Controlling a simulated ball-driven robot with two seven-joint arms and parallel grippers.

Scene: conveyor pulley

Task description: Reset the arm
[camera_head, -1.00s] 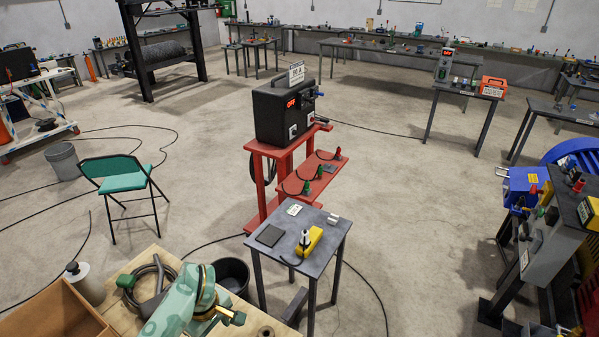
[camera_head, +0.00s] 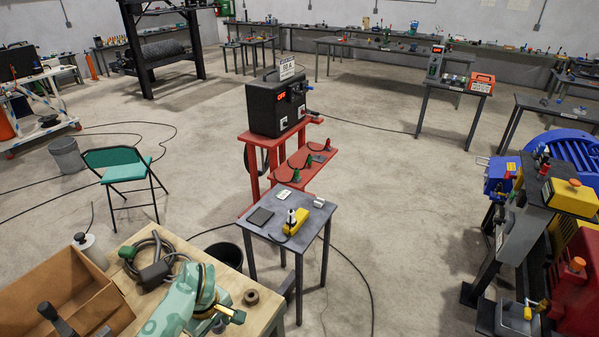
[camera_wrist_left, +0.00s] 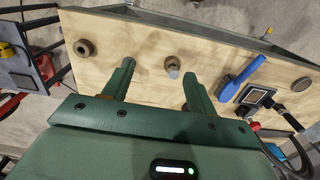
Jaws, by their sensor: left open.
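My left arm (camera_head: 182,304) is teal and reaches in at the bottom of the head view, over the wooden workbench (camera_head: 262,322). A small grey cylinder (camera_wrist_left: 172,66) stands on the bench, showing between the fingertips and not touched. My right gripper is in neither view.
The bench also holds a brown ring (camera_wrist_left: 84,48), a blue-handled tool (camera_wrist_left: 240,78), a hose (camera_head: 158,262) and an open wooden box (camera_head: 62,292). A small grey table (camera_head: 305,225) stands just beyond. Machinery (camera_head: 535,220) stands at the right. Open floor lies between.

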